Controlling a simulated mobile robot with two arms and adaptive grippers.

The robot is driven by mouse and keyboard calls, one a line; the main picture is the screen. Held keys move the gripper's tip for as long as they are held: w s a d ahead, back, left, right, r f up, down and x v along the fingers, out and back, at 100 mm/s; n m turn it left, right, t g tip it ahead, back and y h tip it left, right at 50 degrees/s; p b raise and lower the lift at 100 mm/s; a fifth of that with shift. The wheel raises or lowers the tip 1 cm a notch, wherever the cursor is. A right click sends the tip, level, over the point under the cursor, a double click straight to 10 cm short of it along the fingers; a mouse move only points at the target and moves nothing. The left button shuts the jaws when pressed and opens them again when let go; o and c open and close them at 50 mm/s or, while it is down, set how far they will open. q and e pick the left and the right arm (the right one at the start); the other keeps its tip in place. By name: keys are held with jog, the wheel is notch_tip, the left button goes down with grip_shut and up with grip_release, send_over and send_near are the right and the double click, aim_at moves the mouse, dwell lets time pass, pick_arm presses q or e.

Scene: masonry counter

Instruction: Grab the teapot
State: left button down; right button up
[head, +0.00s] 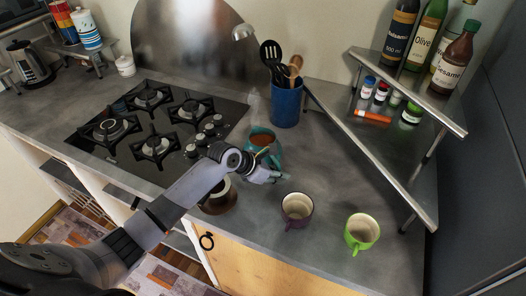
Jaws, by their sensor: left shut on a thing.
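A teal pot (264,138) with brown liquid in its open top stands on the grey counter, in front of the blue utensil holder; I take it as the teapot. Faint steam rises above it. My left gripper (272,177) is at its near side, shut on what looks like its handle; the fingers and wrist hide the exact contact. The arm also covers the pot's lower left part. My right gripper is not in view.
A dark brown vessel (218,200) stands partly behind my forearm near the counter's front edge. A purple mug (297,207) and a green mug (362,231) stand to the right. The gas hob (160,125) lies left, a metal corner shelf (400,95) with bottles right.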

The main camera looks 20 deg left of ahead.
pick_arm(q)
jog(key=shift+w+r, duration=0.15)
jog(key=shift+r, duration=0.05)
jog(key=shift+r, duration=0.15)
